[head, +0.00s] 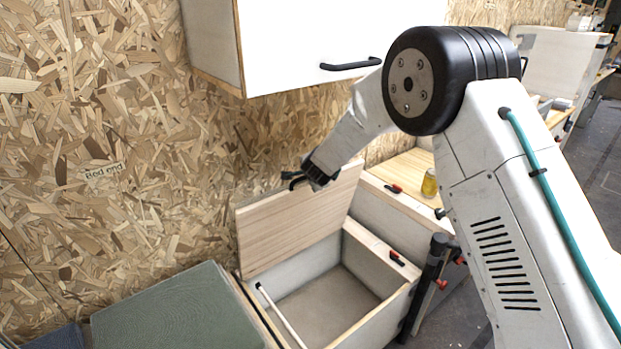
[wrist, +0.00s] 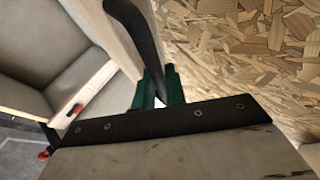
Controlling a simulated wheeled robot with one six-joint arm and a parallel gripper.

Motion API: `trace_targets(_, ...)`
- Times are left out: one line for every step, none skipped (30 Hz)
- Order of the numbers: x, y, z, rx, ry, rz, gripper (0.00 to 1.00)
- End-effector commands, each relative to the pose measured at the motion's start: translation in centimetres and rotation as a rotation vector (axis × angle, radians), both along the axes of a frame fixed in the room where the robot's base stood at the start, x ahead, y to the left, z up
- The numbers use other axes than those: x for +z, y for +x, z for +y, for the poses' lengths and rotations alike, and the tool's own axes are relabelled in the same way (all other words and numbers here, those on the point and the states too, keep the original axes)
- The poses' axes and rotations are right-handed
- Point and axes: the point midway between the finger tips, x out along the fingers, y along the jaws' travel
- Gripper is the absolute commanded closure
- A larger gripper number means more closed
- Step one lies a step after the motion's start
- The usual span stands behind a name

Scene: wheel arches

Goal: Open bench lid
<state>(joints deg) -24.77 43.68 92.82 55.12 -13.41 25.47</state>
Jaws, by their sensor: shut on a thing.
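The bench lid (head: 290,222) is a pale wooden panel. In the head view it stands raised, tilted up near the chipboard wall. The bench box (head: 338,295) below it is open and its grey inside shows, with a pale rod (head: 280,316) at its left side. My gripper (head: 303,181) is at the lid's top edge. In the wrist view my gripper's green fingers (wrist: 158,90) are shut on a dark curved handle (wrist: 134,22) beside the lid's pale edge (wrist: 104,28). The handle is mostly hidden in the head view.
A white cabinet (head: 290,45) with a black handle (head: 350,65) hangs above the lid. A green cushion (head: 180,310) lies left of the box. A yellow can (head: 429,184) stands on the bench at right. Black clamps (head: 425,285) stand at the box's right side.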

Motion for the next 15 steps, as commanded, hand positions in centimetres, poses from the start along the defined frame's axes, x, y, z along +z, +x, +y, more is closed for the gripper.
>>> trace_targets(-0.61,-0.18,-0.19,-0.001,-0.003,0.01,1.0)
trace_targets(-0.63,-0.18,-0.21,-0.001,-0.003,0.01,1.0)
trace_targets(-0.65,-0.19,-0.22,-0.001,-0.003,0.01,1.0)
trace_targets(-0.67,-0.19,-0.22,-0.001,-0.003,0.011,1.0)
trace_targets(-0.68,-0.18,-0.24,-0.001,-0.003,0.011,1.0)
trace_targets(-0.7,-0.2,-0.24,-0.001,-0.003,0.011,1.0)
trace_targets(-0.71,-0.19,-0.24,-0.001,-0.003,0.011,1.0)
trace_targets(-0.72,-0.2,-0.24,-0.001,-0.003,0.011,0.82)
trace_targets(-0.73,-0.2,-0.25,-0.002,-0.003,0.012,0.71)
trace_targets(-0.75,-0.2,-0.24,-0.002,-0.005,0.011,0.66)
trace_targets(-0.78,-0.21,-0.24,-0.001,-0.004,0.011,0.66)
trace_targets(-0.82,-0.23,-0.24,-0.001,-0.005,0.012,0.66)
trace_targets(-0.84,-0.23,-0.24,-0.001,-0.005,0.012,0.66)
trace_targets(-0.87,-0.25,-0.24,-0.001,-0.005,0.012,0.66)
trace_targets(-0.9,-0.26,-0.24,-0.001,-0.005,0.013,0.66)
